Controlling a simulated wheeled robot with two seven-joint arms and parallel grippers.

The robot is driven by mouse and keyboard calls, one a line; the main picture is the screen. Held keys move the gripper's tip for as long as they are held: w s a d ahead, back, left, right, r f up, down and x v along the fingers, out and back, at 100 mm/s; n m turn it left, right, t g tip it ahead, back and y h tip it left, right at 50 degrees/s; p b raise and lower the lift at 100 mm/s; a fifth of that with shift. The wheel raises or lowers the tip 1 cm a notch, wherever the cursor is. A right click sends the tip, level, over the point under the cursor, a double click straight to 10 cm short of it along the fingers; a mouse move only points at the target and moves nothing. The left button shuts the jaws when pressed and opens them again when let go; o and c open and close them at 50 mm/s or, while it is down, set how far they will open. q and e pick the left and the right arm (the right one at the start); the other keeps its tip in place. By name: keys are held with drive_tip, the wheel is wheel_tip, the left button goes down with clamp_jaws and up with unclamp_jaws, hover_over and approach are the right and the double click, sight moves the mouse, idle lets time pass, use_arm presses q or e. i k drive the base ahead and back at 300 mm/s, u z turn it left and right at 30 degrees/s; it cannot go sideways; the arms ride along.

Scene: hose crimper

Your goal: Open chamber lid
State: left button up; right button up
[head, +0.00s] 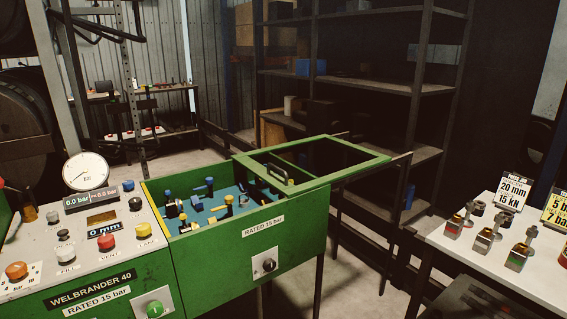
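The chamber (220,247) is a green box with a blue inside, in the middle of the head view. Its lid (337,171) is a flat green frame around a dark pane. The lid lies level and is shifted to the right, overhanging the box's right end. The left part of the chamber is uncovered, and clamps with yellow and black parts show inside. A handle (279,174) shows near the lid's left end. Neither of my grippers is in view.
A control panel (95,234) with a gauge (86,171), buttons and knobs adjoins the chamber on the left. A white table (490,260) with several fittings and signs stands at the right. Dark shelving (390,85) stands behind.

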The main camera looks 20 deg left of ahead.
sight(285, 187)
drive_tip(key=u, duration=0.8)
drive_tip(key=i, duration=0.85)
drive_tip(key=u, duration=0.95)
